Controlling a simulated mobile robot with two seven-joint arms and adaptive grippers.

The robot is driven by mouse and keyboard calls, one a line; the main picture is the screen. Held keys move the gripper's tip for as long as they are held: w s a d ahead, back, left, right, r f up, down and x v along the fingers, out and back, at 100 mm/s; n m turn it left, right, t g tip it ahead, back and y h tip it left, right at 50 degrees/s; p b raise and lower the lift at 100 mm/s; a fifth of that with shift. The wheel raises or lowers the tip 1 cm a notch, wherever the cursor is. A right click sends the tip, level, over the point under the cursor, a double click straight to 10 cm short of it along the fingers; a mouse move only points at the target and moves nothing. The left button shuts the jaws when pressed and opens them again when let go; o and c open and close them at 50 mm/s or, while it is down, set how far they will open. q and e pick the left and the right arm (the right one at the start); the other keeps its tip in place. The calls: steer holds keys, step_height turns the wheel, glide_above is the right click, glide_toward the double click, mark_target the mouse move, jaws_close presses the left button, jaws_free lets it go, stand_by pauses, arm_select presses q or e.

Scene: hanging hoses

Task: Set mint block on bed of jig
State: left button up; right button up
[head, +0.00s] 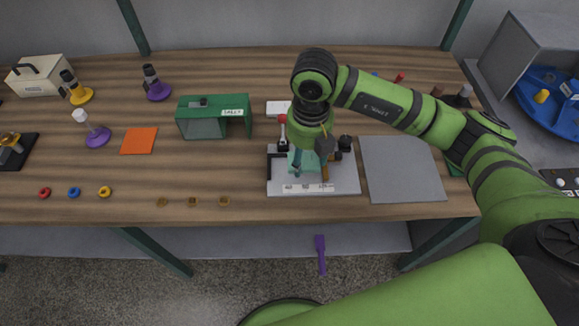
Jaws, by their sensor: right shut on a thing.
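The jig (345,183) is a light grey plate near the front edge of the bench, with a black fence at its left and a labelled strip along its front. My right gripper (308,170) points down over the middle of the jig, seen from above. It is shut on the mint block (302,161), which shows only in part between the fingers. The wrist hides much of the block and of the jig's bed. I cannot tell whether the block touches the bed. My left gripper is not in view.
A red-tipped clamp (282,125) rises at the jig's back left. A grey sheet (402,170) lies right of it. A green cover (214,117) stands to the left, with an orange square (139,141) beyond. Small rings lie along the front. A purple tool (320,253) is below the bench.

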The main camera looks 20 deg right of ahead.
mark_target(290, 162)
steer(key=a, duration=0.1)
steer(key=a+f, duration=0.1)
steer(key=a, duration=0.1)
steer(key=shift+w+f, duration=0.2)
steer(key=shift+w, duration=0.15)
steer(key=shift+w+a+f+p, duration=0.1)
steer(key=shift+a+f+p, duration=0.1)
steer(key=shift+a+p, duration=0.1)
step_height(290, 162, down, 4)
steer(key=shift+r+p, duration=0.1)
steer(key=shift+p, duration=0.55)
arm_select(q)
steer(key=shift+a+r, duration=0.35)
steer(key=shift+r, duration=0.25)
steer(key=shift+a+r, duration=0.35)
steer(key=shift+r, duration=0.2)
arm_select(e)
steer(key=shift+f, duration=0.25)
steer(key=shift+f+b, duration=0.25)
steer(key=shift+b, duration=0.05)
steer(key=o, duration=1)
steer(key=shift+r, duration=0.15)
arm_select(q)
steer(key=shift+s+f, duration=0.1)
